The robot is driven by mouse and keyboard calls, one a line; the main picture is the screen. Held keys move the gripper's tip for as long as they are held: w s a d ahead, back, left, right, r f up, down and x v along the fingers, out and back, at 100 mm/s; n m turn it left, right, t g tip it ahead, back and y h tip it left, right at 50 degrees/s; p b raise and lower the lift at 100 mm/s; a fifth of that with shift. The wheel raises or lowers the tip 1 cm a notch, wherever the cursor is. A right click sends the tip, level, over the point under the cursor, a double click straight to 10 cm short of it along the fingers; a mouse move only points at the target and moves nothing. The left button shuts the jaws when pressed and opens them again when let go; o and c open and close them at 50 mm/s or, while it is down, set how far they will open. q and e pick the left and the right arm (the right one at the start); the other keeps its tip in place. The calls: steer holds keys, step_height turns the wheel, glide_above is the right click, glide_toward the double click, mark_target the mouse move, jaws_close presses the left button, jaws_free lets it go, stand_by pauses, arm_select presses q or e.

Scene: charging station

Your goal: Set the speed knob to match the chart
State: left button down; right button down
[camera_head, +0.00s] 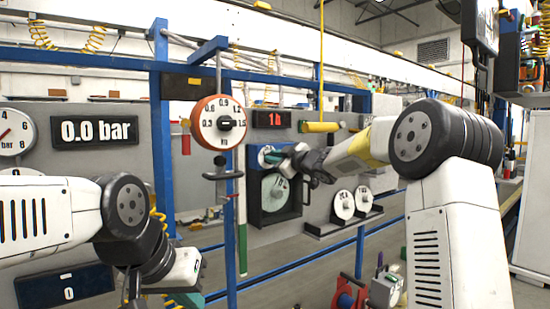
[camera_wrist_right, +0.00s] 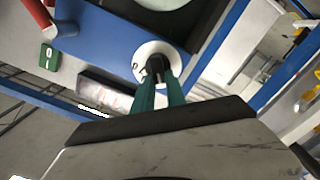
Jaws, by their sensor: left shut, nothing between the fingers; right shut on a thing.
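The speed knob (camera_wrist_right: 155,67) is black and sits on a round white dial (camera_wrist_right: 145,54), where a dark digit that looks like 2 is partly visible. My right gripper (camera_wrist_right: 159,82) has its green fingers shut on the knob in the right wrist view. In the head view my right gripper (camera_head: 272,155) reaches the dark-framed unit with a pale disc (camera_head: 274,190), and the knob is hidden there. My left gripper (camera_head: 189,300) is at the lower left, cut off by the bottom edge, shut and away from the panel. I cannot pick out a readable chart.
Two white discs (camera_head: 344,204) stand on a shelf. A green switch (camera_wrist_right: 48,57) and a red bar (camera_wrist_right: 38,15) are near the dial.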

steer(key=shift+s+a+f+n, duration=0.1)
steer(key=shift+f+n, duration=0.05)
steer(key=shift+n, duration=0.85)
steer(key=shift+a+f+n, duration=0.1)
steer(key=shift+f+n, duration=0.05)
steer(key=shift+n, duration=0.85)
steer(key=c, duration=1.4)
jaws_free()
steer(key=shift+o, duration=0.2)
steer(key=shift+d, duration=0.1)
steer(key=v, duration=0.7)
steer(key=shift+s+d, duration=0.2)
steer(key=shift+s, duration=0.15)
